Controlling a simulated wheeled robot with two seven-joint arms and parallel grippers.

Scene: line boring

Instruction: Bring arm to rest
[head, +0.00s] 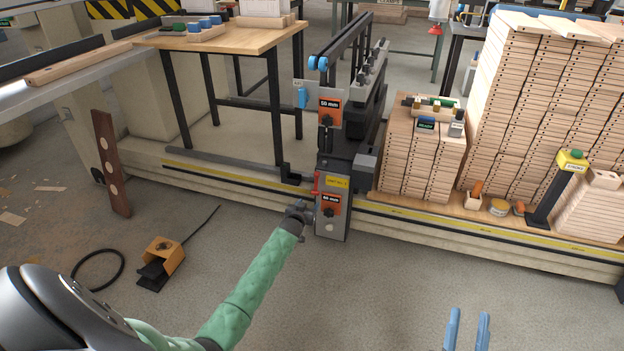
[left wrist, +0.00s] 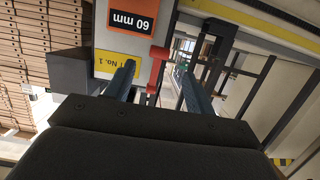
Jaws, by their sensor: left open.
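My left arm, in a green sleeve, reaches to the boring machine's lower unit (head: 333,222), which has an orange "60 mm" label. My left gripper (head: 306,208) is at the unit's left side, by a red lever (head: 317,184). In the left wrist view, the left gripper's fingers (left wrist: 157,85) are apart, and the red lever (left wrist: 157,70) shows between them in the picture. I cannot tell whether they touch it. My right gripper (head: 467,330) shows only as two blue fingertips, apart and empty, at the bottom edge.
A long rail (head: 232,183) runs along the machine's base. Stacked drilled boards (head: 510,110) stand at the right, a wooden table (head: 240,40) behind left. A foot pedal (head: 162,255) with a cable lies on the floor at left. The floor in front of the machine is clear.

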